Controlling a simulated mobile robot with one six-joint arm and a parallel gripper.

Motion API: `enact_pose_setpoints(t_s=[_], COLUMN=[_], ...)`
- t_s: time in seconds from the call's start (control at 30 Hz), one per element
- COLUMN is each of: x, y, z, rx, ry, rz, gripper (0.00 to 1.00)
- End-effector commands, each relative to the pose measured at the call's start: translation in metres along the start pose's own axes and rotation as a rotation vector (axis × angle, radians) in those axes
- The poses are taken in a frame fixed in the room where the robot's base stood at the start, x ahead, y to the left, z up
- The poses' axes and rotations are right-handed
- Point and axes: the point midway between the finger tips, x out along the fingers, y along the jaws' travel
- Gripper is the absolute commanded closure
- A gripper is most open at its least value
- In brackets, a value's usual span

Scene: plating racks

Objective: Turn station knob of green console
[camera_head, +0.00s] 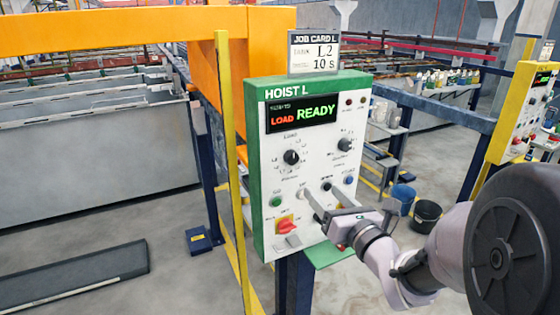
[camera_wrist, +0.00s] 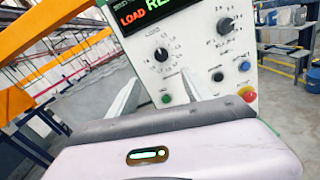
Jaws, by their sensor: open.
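The green console (camera_head: 257,170) labelled HOIST L has a white face and a display (camera_head: 301,114) reading LOAD and READY. A black dial knob (camera_head: 291,157) sits at left with LOAD printed above it; it also shows in the wrist view (camera_wrist: 161,54). A second black knob (camera_head: 344,144) sits to its right, also seen in the wrist view (camera_wrist: 224,25). The small print is too blurred to tell which is named station. My gripper (camera_head: 316,191) is open and empty, its fingers pointing at the panel below the left knob. In the wrist view its fingers (camera_wrist: 160,83) stand apart.
Near my fingers are a green button (camera_head: 275,202), a blue button (camera_head: 349,180) and a red switch (camera_head: 287,226). A yellow post stands left of the console. A yellow console (camera_head: 523,110) and buckets (camera_head: 427,214) are at right.

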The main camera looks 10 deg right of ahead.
Motion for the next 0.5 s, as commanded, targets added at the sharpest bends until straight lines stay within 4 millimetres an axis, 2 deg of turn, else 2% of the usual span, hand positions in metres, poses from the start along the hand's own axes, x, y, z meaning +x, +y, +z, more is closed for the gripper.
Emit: enact_pose_setpoints(t_s=[0.4, 0.5], x=[0.120, 0.142], y=[0.001, 0.001], z=[-0.001, 0.000], rx=[0.005, 0.006], ry=[0.000, -0.001], rz=[0.001, -0.001], gripper=[0.42, 0.42])
